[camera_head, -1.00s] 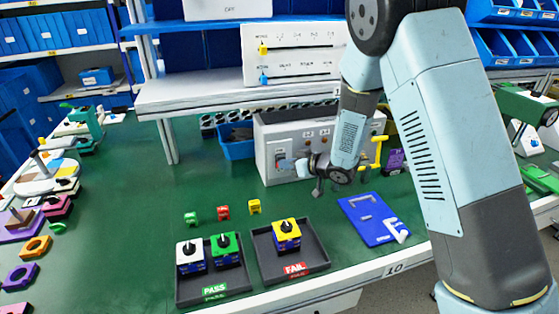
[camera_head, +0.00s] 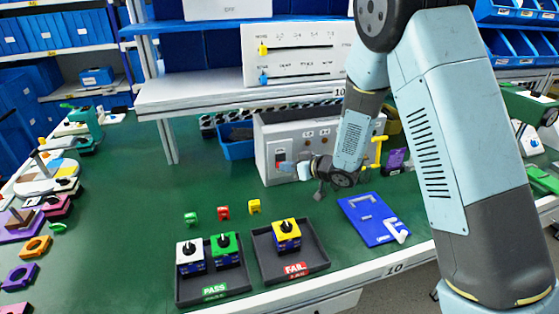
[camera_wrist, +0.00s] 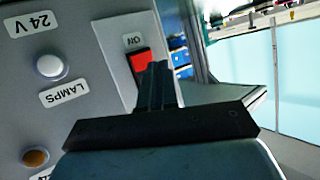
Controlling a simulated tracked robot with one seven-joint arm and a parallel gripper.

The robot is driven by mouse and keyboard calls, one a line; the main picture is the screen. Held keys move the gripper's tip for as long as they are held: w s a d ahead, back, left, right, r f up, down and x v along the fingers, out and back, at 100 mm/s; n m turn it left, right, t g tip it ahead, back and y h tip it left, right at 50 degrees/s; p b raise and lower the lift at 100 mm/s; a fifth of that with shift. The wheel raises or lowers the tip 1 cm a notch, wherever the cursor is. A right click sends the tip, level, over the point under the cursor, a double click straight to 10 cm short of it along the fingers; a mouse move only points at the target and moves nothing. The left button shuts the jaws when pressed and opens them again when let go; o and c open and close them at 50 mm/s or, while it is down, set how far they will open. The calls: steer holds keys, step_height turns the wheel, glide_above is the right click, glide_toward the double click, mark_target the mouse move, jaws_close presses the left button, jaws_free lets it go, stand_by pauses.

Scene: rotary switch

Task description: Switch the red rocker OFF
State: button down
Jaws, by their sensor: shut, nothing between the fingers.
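The red rocker (camera_wrist: 140,61) sits in a pale switch plate on the grey control box (camera_head: 266,140), with the label ON beside it in the wrist view. In the head view the rocker (camera_head: 280,158) is small, near the box's left front edge. My gripper (camera_wrist: 157,72) is shut and empty. Its fingertips overlap the rocker's lower right part in the wrist view; I cannot tell whether they touch it. In the head view my gripper (camera_head: 286,167) is in front of the box, just below and right of the rocker.
A white lamp or button (camera_wrist: 50,66) labelled LAMPS and an amber one (camera_wrist: 35,157) are on the same panel. A blue bin (camera_head: 236,142) stands left of the box. Dark trays (camera_head: 262,238) and a blue board (camera_head: 372,218) lie in front. Green table between is mostly clear.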

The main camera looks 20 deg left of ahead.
steer(key=s+d, duration=0.1)
steer(key=s, duration=0.1)
steer(key=s+d, duration=0.1)
steer(key=s, duration=0.1)
steer(key=shift+s+d+f, duration=0.1)
steer(key=shift+d+f, duration=0.2)
steer(key=shift+f, duration=0.05)
stand_by(0.4)
